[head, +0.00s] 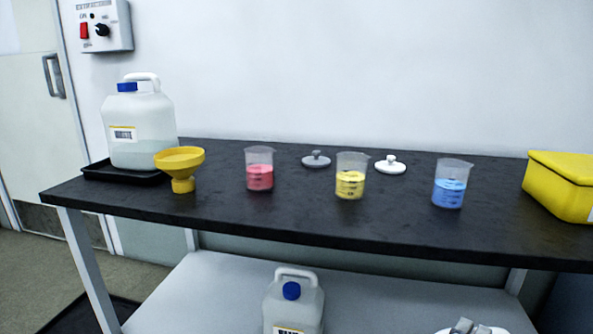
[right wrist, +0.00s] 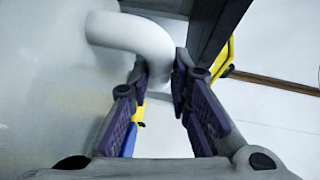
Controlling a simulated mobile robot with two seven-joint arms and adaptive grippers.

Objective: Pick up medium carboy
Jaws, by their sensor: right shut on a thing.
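In the right wrist view, my right gripper (right wrist: 160,95) has its two purple-padded fingers on either side of a white curved carboy handle (right wrist: 130,35). It is shut on the handle; the pale translucent body (right wrist: 40,90) fills the left of that view. In the head view, a carboy (head: 293,305) with a blue cap and white handle stands on the lower shelf, its base cut off. A larger blue-capped carboy (head: 140,125) stands upright on the worktop at the left. Neither shows a gripper on it, so I cannot tell from the head view where the held carboy is. My left gripper is out of view.
The black worktop (head: 290,215) holds a yellow funnel (head: 180,168), red (head: 260,170), yellow (head: 351,178) and blue (head: 450,185) beakers, two lids and a yellow box (head: 562,185). The large carboy's black tray (head: 100,172) lies left. The grey lower shelf (head: 220,300) has bare room.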

